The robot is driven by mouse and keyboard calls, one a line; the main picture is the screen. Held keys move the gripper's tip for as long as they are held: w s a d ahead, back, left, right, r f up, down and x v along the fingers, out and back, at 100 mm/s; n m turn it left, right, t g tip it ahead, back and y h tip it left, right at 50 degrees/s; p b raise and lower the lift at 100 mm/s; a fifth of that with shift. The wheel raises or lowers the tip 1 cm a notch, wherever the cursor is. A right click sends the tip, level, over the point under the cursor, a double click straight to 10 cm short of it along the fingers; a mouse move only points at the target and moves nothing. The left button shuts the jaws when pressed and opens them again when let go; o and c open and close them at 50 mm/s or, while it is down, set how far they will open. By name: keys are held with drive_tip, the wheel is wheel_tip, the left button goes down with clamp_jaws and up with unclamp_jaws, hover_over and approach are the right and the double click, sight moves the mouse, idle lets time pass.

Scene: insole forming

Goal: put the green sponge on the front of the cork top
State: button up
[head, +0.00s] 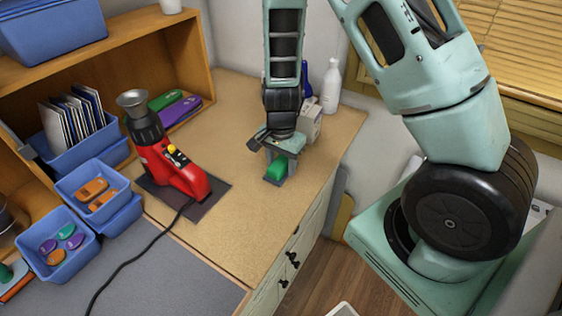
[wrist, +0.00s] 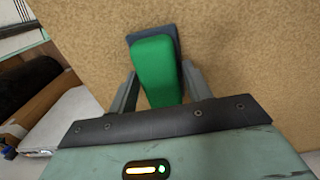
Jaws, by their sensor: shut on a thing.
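The green sponge (head: 278,168) has a green body and a dark grey-blue layer on one face. My gripper (head: 280,163) points down and is shut on it, over the right part of the tan cork top (head: 235,230). In the wrist view the sponge (wrist: 157,68) sits between the two grey fingers, its dark layer showing past the far end. The cork top (wrist: 240,50) fills the background there. The sponge is low over the cork; whether it touches cannot be told.
A red machine (head: 170,165) with a metal funnel stands on a dark mat left of my gripper, its black cable running forward. A white box (head: 309,122) and bottles stand behind. Blue bins (head: 70,255) line the left. The cork's front-middle is clear.

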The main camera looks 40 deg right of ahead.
sight(281, 162)
drive_tip(key=shift+f, duration=0.1)
drive_tip(key=o, duration=0.9)
wheel_tip(281, 162, up, 12)
drive_tip(key=p, duration=0.1)
drive_tip(key=s+a+r+n+y, duration=0.1)
drive_tip(key=s+a+r+n, duration=0.3)
drive_tip(key=a, duration=0.3)
drive_tip(key=s+a+r+n+y, duration=0.1)
drive_tip(key=s+a+r+n, duration=0.1)
drive_tip(key=s+a+n, duration=0.35)
drive_tip(key=s+a+r+n, duration=0.1)
drive_tip(key=s+a+n, duration=0.1)
drive_tip(key=s+n, duration=0.1)
drive_tip(key=s+a+r+n+h, duration=0.1)
drive_tip(key=s+a+n, duration=0.1)
drive_tip(key=s+n, duration=0.2)
drive_tip(key=s+a+r+n, duration=0.1)
drive_tip(key=s+n, duration=0.2)
drive_tip(key=n, duration=0.2)
drive_tip(key=shift+s+a+r, duration=0.3)
drive_tip(key=shift+a+r, duration=0.05)
drive_tip(key=shift+a, duration=0.05)
